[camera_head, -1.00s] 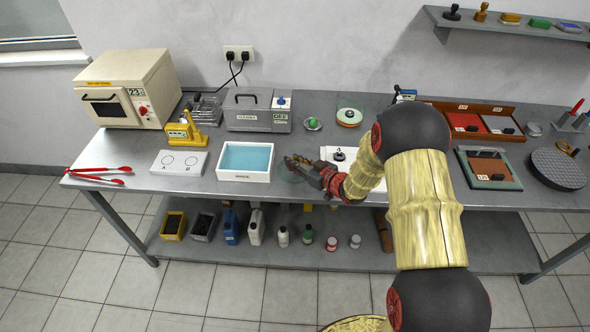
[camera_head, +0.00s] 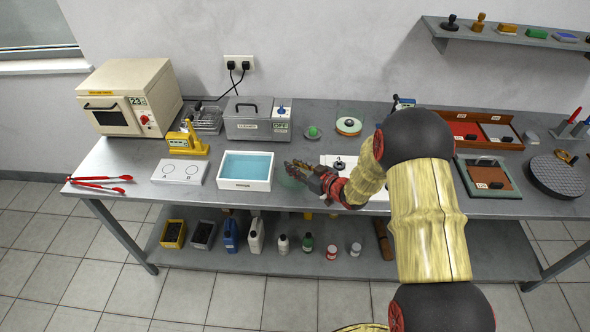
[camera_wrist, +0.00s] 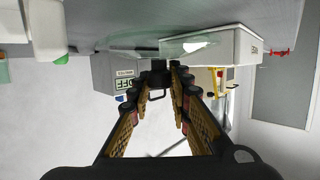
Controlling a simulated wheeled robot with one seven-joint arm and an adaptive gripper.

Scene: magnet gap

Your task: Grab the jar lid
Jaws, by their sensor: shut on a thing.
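The jar lid appears to be a clear glass disc (camera_head: 287,181), faint in the head view, just right of the white tub. In the wrist view the clear glass (camera_wrist: 190,44) spans the top middle, with a small black knob (camera_wrist: 160,66) at its centre. My gripper (camera_head: 292,166) is over the bench at the glass. In the wrist view its two fingers (camera_wrist: 160,75) close together at the knob and are shut on it. I cannot tell whether the glass touches the bench.
A white tub of blue liquid (camera_head: 245,185) stands close left of my gripper. A white board with a black knob-like piece (camera_head: 339,163) lies close right. A grey bath (camera_head: 250,130) and a green-rimmed dish (camera_head: 348,125) stand behind. Red tongs (camera_head: 100,184) lie far left.

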